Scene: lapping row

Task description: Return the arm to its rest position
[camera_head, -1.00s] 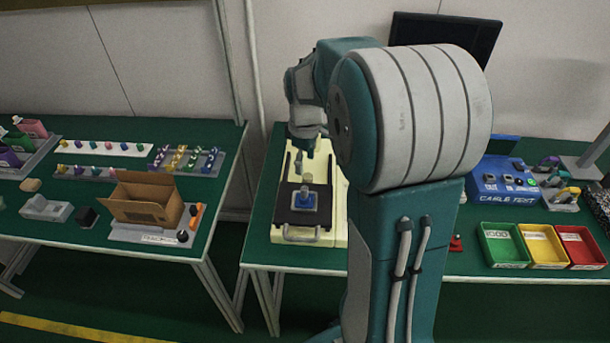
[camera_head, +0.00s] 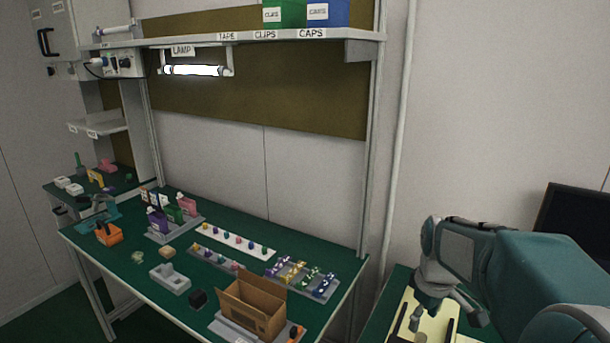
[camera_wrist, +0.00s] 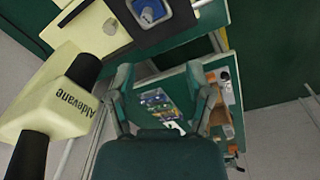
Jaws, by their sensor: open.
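My gripper (camera_wrist: 158,80) is open and empty in the wrist view, with its two fingers spread apart and nothing between them. In the head view my gripper (camera_head: 440,308) is at the lower right, over or near the cream machine (camera_head: 437,328), and my arm enters from the right edge. The wrist view shows the cream machine (camera_wrist: 50,98), marked "Aldevane", to the left of the fingers. A blue fixture (camera_wrist: 150,12) with a grey part sits on its dark plate, beyond the fingertips. I cannot tell the exact gap to the machine.
A green-topped bench (camera_head: 130,268) on the left holds an open cardboard box (camera_head: 252,305), bottles and rows of small parts. A shelf (camera_head: 250,38) with bins and a lit lamp (camera_head: 195,71) is above it. A dark monitor (camera_head: 577,222) stands at right.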

